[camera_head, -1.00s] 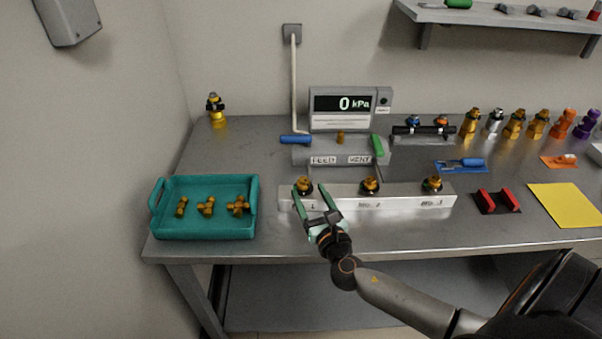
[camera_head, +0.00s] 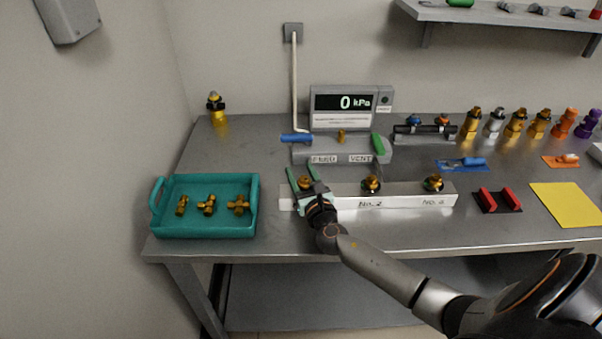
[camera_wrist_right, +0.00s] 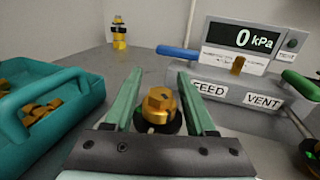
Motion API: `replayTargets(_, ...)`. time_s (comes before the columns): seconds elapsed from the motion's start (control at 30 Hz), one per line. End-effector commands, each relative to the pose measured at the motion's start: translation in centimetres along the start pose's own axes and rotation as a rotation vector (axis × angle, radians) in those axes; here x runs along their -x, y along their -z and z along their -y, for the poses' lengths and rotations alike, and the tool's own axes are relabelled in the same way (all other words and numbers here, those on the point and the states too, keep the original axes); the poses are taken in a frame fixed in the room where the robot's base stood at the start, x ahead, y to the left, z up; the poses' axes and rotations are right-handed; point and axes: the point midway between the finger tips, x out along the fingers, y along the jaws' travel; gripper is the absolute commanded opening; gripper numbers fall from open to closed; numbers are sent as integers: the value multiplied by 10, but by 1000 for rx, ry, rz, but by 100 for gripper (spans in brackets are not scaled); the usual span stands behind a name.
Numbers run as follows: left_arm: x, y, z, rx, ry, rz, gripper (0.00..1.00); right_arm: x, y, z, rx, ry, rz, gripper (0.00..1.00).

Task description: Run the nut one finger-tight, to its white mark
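The brass nut at station one (camera_head: 305,184) sits on the left end of the pale block (camera_head: 410,200). It also shows close up in the right wrist view (camera_wrist_right: 158,105), on a dark round base. My right gripper (camera_head: 303,173) has its two green fingers on either side of the nut. In the right wrist view the fingers (camera_wrist_right: 160,78) are open, with a gap between each finger and the nut. I cannot make out a white mark. The block's No. 1 label is hidden behind my gripper. My left gripper is not in view.
Similar brass nuts stand at No. 2 (camera_head: 371,184) and No. 3 (camera_head: 433,183). A teal tray (camera_head: 205,232) with brass fittings is to the left. Behind is the feed and vent manifold (camera_head: 340,151) with blue and green handles; the gauge (camera_head: 343,102) reads 0 kPa.

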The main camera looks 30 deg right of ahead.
Motion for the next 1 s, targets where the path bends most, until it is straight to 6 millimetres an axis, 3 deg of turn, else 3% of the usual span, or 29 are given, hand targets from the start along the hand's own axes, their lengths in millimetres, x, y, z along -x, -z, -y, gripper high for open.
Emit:
replayTargets(0.07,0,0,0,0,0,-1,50,0,0,0,0,0,0,45)
replayTargets(0.47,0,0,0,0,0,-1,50,0,0,0,1,0,0,0)
replayTargets(1.0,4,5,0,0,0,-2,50,0,-1,1,-2,95,0,0)
